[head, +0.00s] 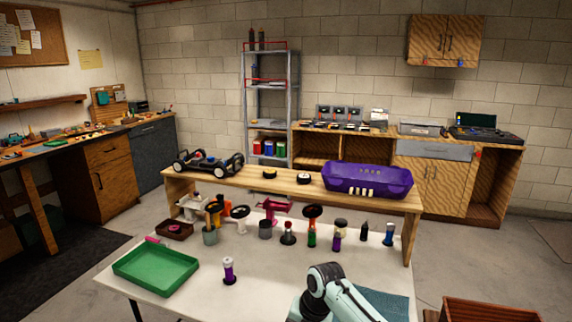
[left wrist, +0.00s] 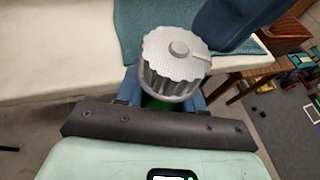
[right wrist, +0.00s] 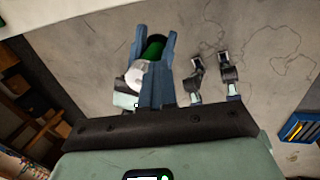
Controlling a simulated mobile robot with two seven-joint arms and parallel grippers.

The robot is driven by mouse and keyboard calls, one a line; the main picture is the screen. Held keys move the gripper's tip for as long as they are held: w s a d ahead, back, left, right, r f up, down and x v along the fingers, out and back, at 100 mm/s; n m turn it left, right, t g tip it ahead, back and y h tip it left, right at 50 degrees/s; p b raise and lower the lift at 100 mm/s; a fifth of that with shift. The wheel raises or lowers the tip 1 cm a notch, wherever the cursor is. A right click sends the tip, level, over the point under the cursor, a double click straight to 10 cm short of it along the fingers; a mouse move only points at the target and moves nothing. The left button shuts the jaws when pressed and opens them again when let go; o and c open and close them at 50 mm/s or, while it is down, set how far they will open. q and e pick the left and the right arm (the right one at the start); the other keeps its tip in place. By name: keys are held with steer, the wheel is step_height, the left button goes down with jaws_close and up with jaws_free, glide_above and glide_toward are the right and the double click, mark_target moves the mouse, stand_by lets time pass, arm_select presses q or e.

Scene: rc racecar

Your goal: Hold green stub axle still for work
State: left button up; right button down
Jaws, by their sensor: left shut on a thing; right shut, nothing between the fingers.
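The green stub axle (left wrist: 155,101) is mostly hidden in the left wrist view under a grey knurled knob (left wrist: 175,72). My left gripper (left wrist: 165,97) has its blue fingers shut around the green part below the knob. In the right wrist view, a green piece (right wrist: 153,48) and a whitish-grey round part beside it show past the fingers of my right gripper (right wrist: 155,70). My right gripper is shut with nothing between its fingers; I cannot tell whether it touches the part. Neither gripper's fingers show clearly in the head view.
A wooden shelf (head: 230,177) behind holds a car chassis (head: 208,162) and a purple car body (head: 367,179). Several small parts stand beneath it.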

arm_select(q)
steer(key=shift+d, duration=0.2)
arm_select(e)
steer(key=shift+s+a, duration=0.2)
steer(key=shift+s, duration=0.15)
steer(key=shift+s+a, duration=0.3)
steer(key=shift+s, duration=0.45)
arm_select(q)
steer(key=shift+s+d+r, duration=0.1)
arm_select(e)
steer(key=shift+s+a, duration=0.1)
steer(key=shift+a, duration=0.05)
steer(key=shift+s, duration=0.1)
arm_select(q)
steer(key=shift+a, duration=0.2)
arm_select(e)
steer(key=a+v, duration=0.1)
steer(key=v, duration=0.5)
steer(key=shift+d, duration=0.3)
steer(key=shift+r, duration=0.15)
